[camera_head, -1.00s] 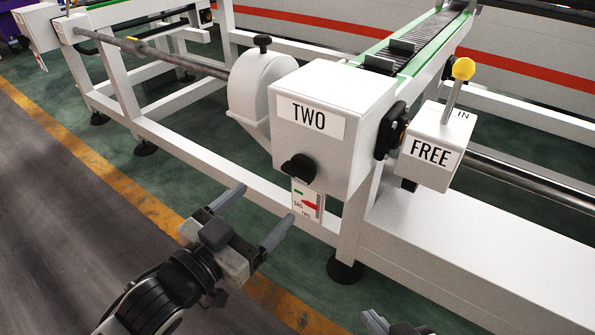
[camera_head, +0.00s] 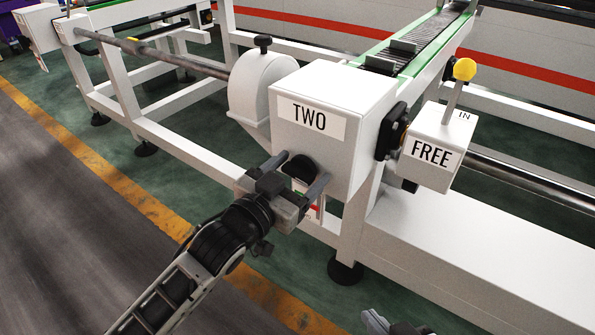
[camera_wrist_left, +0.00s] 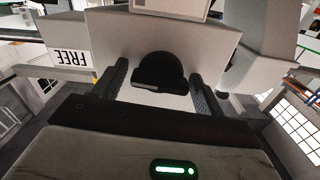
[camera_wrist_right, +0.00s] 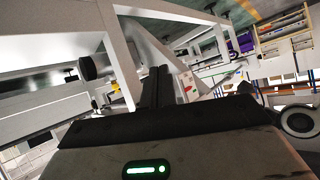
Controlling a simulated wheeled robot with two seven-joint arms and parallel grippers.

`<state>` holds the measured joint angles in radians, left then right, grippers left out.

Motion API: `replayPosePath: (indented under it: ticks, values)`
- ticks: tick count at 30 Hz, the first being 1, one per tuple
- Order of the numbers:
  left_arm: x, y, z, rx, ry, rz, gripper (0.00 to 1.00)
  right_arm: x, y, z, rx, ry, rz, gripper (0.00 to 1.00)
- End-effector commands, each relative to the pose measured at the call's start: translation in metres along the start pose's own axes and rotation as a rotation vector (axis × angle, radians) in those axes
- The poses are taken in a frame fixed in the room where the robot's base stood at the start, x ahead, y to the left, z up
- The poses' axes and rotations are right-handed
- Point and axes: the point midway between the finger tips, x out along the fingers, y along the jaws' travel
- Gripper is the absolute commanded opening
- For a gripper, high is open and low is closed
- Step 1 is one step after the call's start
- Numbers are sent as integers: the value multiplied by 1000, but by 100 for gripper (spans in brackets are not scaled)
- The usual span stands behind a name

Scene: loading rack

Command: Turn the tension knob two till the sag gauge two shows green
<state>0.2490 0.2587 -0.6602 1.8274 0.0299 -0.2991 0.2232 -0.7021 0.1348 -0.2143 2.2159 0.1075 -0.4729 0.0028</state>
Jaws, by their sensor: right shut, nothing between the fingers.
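The black tension knob two (camera_head: 300,168) is on the front of the white box labelled TWO (camera_head: 365,110). My left gripper (camera_head: 305,167) is open, with one finger on each side of the knob. In the left wrist view the knob (camera_wrist_left: 160,75) sits between the spread fingers, with a gap visible on both sides. Sag gauge two (camera_head: 319,207) hangs under the box; my left gripper hides most of it, and a bit of red shows. My right gripper (camera_wrist_right: 156,85) is shut and empty, away from the knob; only part of it shows at the head view's bottom edge.
A white block labelled FREE (camera_head: 432,150), with a yellow-tipped lever (camera_head: 463,70) by the mark IN, stands right of the box. A white beam (camera_head: 470,260) runs along the lower right. The floor at the lower left is clear.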

Motion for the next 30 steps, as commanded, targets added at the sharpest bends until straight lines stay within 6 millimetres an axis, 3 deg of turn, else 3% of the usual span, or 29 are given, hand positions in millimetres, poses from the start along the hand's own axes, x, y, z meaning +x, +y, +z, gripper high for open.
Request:
replayPosePath:
  ticks: [1,3,4,17,30]
  values:
    - [0,0,0,0,0,0,56,0,0,-1,0,2,0,0]
    - [0,0,0,0,0,0,36,0,0,-2,0,4,0,0]
    - [0,0,0,0,0,0,33,0,0,-2,0,4,0,0]
    - [0,0,-1,74,-1,0,34,-3,-1,-4,2,-4,0,0]
    - [0,1,-2,434,-2,1,34,-8,0,-12,-13,-24,13,0]
